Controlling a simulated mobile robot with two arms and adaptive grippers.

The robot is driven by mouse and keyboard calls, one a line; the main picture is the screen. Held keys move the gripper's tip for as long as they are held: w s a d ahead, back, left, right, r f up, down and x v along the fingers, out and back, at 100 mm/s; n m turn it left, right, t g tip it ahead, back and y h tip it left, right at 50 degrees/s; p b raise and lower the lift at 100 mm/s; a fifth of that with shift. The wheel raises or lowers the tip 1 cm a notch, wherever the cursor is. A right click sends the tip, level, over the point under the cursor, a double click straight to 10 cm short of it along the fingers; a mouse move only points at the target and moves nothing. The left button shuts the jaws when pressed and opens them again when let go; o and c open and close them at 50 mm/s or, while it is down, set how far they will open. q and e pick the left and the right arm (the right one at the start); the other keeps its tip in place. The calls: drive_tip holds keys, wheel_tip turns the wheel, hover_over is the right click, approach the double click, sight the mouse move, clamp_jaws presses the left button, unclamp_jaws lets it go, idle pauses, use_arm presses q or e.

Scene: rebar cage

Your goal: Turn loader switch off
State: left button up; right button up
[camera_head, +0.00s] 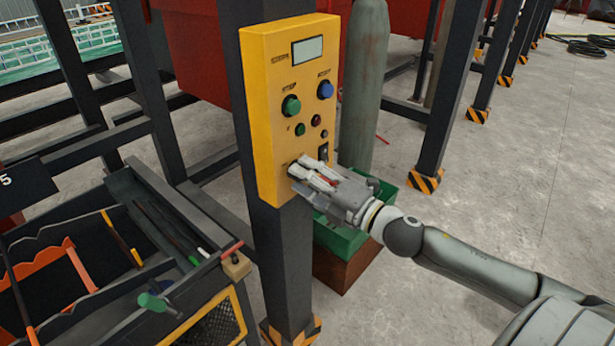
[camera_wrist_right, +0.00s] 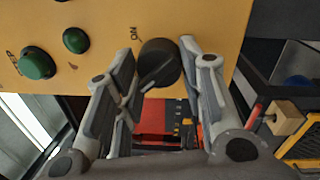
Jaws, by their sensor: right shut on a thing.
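The yellow control box (camera_head: 262,115) is fixed to a dark upright post. In the right wrist view the loader switch, a black rotary knob (camera_wrist_right: 158,64), sticks out of the yellow face, with an "ON" label to its upper left and a pale pointer line. My right gripper (camera_head: 300,172) is at the lower part of the box. In the wrist view its two fingers (camera_wrist_right: 157,52) stand on either side of the knob, shut on it. In the head view the gripper hides the knob. My left gripper is not in view.
The box also carries a display (camera_head: 307,50), a green knob (camera_head: 291,105), a blue button (camera_head: 325,89) and a small red button (camera_head: 316,120). A tool cart (camera_head: 185,285) stands at the lower left. A grey cylinder (camera_head: 366,85) stands behind the box.

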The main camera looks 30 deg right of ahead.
drive_tip(key=shift+f, duration=0.1)
idle(0.4)
drive_tip(key=o, duration=1)
drive_tip(key=shift+v, duration=6.05)
